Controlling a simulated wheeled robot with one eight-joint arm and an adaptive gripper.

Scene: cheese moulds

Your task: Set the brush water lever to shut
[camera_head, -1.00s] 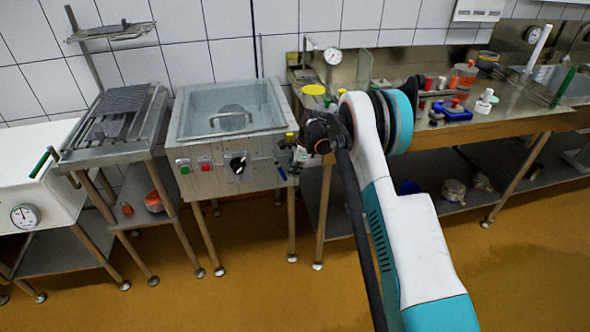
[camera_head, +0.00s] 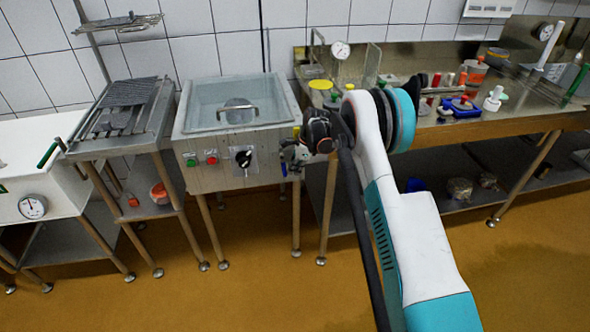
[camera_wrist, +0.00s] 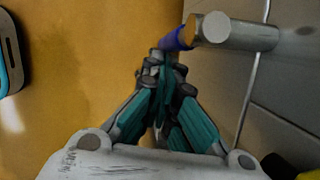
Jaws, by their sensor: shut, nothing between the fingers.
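A small blue-handled lever (camera_head: 284,168) sits at the front right corner of the steel basin unit, and I take it as the brush water lever. In the wrist view the blue handle (camera_wrist: 178,40) joins the end of a grey metal cylinder (camera_wrist: 240,33). My gripper (camera_head: 290,156) is beside that corner. In the wrist view my gripper (camera_wrist: 160,62) has its fingers together and empty, with the tips close to the blue handle. I cannot tell whether they touch it. The handle's far side is hidden.
The basin unit (camera_head: 207,178) has a black rotary knob (camera_head: 243,158) and green and red buttons left of my gripper. A yellow part (camera_wrist: 283,168) is at the wrist view's lower right corner. A workbench (camera_head: 470,136) with bottles stands right. The floor in front is clear.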

